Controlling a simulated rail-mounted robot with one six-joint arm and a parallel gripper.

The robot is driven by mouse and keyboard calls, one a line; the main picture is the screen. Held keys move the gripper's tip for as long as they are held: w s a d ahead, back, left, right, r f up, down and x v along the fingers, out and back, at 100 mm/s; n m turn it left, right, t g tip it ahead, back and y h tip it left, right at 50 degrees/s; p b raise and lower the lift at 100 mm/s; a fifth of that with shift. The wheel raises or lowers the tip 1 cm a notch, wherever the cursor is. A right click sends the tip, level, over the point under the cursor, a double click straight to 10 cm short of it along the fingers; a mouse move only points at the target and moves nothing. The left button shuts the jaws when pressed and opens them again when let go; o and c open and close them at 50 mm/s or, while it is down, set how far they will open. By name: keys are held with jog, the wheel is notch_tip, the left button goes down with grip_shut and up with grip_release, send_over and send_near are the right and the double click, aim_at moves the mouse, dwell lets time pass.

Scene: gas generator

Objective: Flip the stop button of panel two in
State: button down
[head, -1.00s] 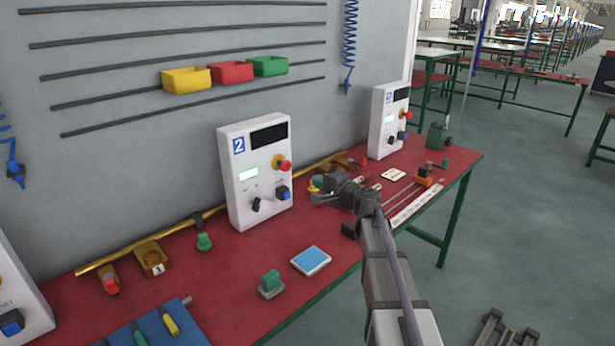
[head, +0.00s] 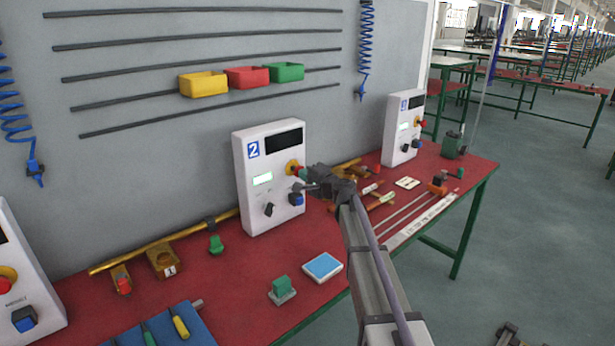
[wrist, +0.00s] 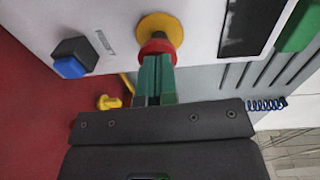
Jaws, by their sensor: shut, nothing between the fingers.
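Panel two (head: 258,204) is a white box with a blue "2" label, standing on the red bench against the grey wall. Its stop button (head: 293,168) is red on a yellow round base, at the panel's right side. In the wrist view the stop button (wrist: 158,42) is straight ahead of my fingertips. My gripper (head: 304,184) is shut and empty, in front of the panel's right side. In the wrist view its green fingers (wrist: 157,70) reach the button's red head and overlap its lower edge; I cannot tell whether they touch.
A blue switch (wrist: 73,58) and a black knob (head: 268,209) sit lower on panel two. Another panel (head: 403,128) stands to the right. A blue-topped pad (head: 323,266) and a green-topped block (head: 281,288) lie near the bench's front edge.

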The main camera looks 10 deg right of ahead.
jog(key=shift+w+a+r, duration=0.15)
jog(key=shift+w+a, duration=0.05)
jog(key=shift+w, duration=0.3)
jog(key=shift+w+a+r, duration=0.1)
jog(key=shift+w+a, duration=0.1)
jog(key=shift+w, duration=0.25)
jog(key=shift+s, duration=0.1)
jog(key=p+v, duration=0.1)
jog(key=v, duration=1.3)
jog(key=shift+s+d, duration=0.2)
jog(key=shift+s, duration=0.05)
